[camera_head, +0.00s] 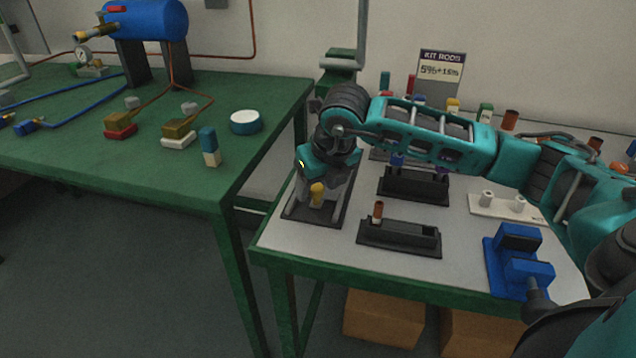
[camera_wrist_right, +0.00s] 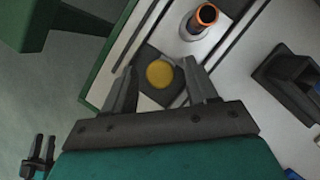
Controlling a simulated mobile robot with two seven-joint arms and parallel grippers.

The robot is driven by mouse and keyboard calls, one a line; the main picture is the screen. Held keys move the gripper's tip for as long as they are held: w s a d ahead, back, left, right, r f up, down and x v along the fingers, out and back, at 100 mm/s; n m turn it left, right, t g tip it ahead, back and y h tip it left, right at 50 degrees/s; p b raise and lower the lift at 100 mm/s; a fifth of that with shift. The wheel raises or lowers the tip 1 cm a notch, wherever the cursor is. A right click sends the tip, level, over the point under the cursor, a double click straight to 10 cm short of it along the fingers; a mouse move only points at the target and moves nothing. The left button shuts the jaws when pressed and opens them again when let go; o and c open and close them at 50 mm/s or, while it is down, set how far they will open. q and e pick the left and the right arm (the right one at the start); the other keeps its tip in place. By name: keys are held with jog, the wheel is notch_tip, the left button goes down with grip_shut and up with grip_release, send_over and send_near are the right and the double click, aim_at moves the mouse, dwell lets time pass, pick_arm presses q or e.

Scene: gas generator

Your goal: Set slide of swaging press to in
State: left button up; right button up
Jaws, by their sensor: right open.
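The swaging press appears to be the dark base with pale rails (camera_head: 299,211) at the left end of the near table. A yellow knob (camera_head: 317,192) stands on it, seemingly on its slide. My right gripper (camera_head: 322,185) reaches down over the press. In the right wrist view, its open fingers (camera_wrist_right: 160,72) lie on both sides of the yellow knob (camera_wrist_right: 159,73), with a gap visible at each side. An orange-rimmed tube (camera_wrist_right: 204,16) stands in a pale holder beyond the knob. A small dark two-pronged shape at lower left of that view may be my left gripper.
A black block with a copper-coloured tube (camera_head: 378,211) stands just right of the press. A second black rack (camera_head: 413,187), a white block (camera_head: 505,206) and a blue vise (camera_head: 515,262) stand farther right. A gap separates this table from the green table (camera_head: 190,182) at left.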

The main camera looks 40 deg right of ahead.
grip_shut()
dwell(0.4)
